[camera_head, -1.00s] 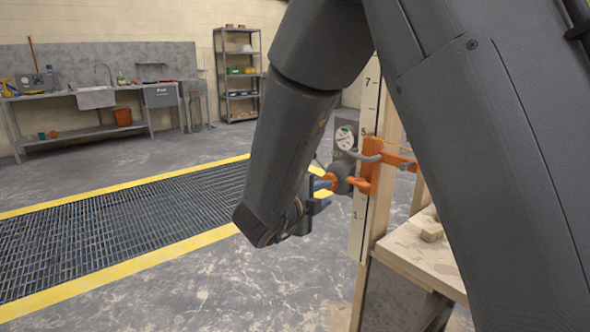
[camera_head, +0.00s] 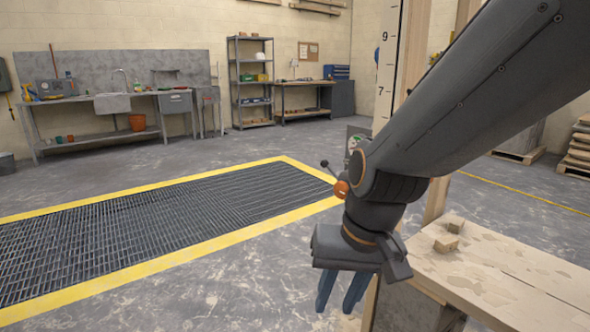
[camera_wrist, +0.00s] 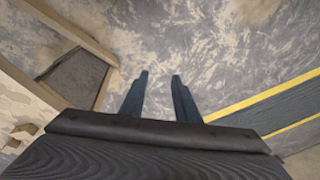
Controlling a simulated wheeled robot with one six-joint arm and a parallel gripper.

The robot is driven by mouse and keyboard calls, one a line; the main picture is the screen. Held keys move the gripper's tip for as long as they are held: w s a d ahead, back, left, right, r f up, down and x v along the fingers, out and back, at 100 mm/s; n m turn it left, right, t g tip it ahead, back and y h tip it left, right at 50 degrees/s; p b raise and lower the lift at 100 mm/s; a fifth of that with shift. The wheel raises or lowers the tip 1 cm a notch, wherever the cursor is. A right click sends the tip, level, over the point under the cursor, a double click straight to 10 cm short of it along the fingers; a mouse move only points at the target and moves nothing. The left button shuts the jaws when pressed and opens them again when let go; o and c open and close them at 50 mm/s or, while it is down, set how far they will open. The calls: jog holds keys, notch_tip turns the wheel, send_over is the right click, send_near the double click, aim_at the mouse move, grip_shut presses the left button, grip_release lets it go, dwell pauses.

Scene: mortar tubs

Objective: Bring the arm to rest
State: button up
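My gripper (camera_head: 342,291) hangs at the end of my arm in the head view, pointing down beside the wooden bench (camera_head: 500,275). Its two blue fingers are apart with nothing between them. In the wrist view my gripper (camera_wrist: 160,85) also shows its fingers spread over bare concrete floor (camera_wrist: 160,40). My arm reaches in from the upper right and hides part of the upright post and the gauge fitting behind it.
The wooden bench with small wood blocks (camera_head: 447,243) is close on the gripper's right. A floor grating (camera_head: 150,225) with a yellow border (camera_head: 160,262) lies to the left. A sink counter (camera_head: 110,97) and metal shelf (camera_head: 251,80) stand far back. Floor below the gripper is clear.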

jog(key=s+d+n+g+h, duration=0.1)
jog(key=s+d+n+g, duration=0.1)
jog(key=s+d, duration=0.35)
jog(key=d+r+m+h+p, duration=0.1)
jog(key=d+r+p, duration=0.5)
jog(key=p, duration=0.9)
jog(key=shift+d+r+m, duration=0.4)
jog(key=shift+r+m, duration=0.3)
jog(key=shift+r, duration=0.3)
jog(key=shift+c, duration=0.4)
